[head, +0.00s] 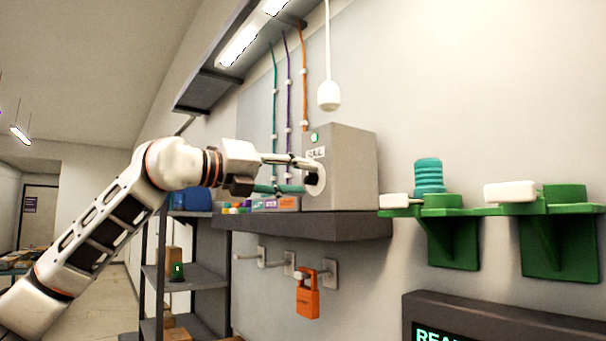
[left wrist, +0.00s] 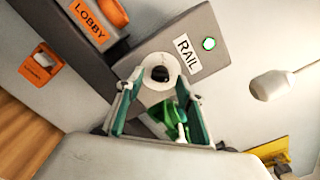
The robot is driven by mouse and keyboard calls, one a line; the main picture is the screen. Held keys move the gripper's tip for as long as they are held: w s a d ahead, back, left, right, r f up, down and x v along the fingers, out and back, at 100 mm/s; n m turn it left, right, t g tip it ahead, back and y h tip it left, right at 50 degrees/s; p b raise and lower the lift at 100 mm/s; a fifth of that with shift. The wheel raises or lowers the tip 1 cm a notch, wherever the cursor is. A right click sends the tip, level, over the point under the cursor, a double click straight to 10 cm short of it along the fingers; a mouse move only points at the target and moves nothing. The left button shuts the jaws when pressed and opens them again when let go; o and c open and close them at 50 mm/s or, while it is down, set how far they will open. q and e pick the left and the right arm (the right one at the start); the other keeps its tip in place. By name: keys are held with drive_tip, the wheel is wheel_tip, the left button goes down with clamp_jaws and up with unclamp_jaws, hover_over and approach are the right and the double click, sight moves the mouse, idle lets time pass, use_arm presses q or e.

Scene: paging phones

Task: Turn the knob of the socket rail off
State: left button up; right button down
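The socket rail's grey box (head: 352,165) stands on a dark wall shelf, with a RAIL label (left wrist: 187,54) and a lit green lamp (head: 314,137) on its face. Its dark knob (left wrist: 160,73) sits on a pale round disc (left wrist: 151,92); in the head view the knob (head: 312,180) is partly covered by my left gripper (head: 308,176). In the left wrist view my left gripper (left wrist: 162,90) has its teal fingers spread, one toward each side of the disc. Gaps show between fingers and knob; contact cannot be told. My right gripper is in neither view.
An orange padlock (head: 307,297) hangs from hooks under the dark shelf (head: 300,224). Labelled blocks, one orange and marked LOBBY (left wrist: 89,20), lie left of the box. Green brackets (head: 452,240) are at right. A white pendant (head: 328,95) hangs above the box.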

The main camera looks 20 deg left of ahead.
use_arm(q)
drive_tip(key=shift+w+d, duration=0.4)
drive_tip(key=shift+w, duration=0.15)
clamp_jaws()
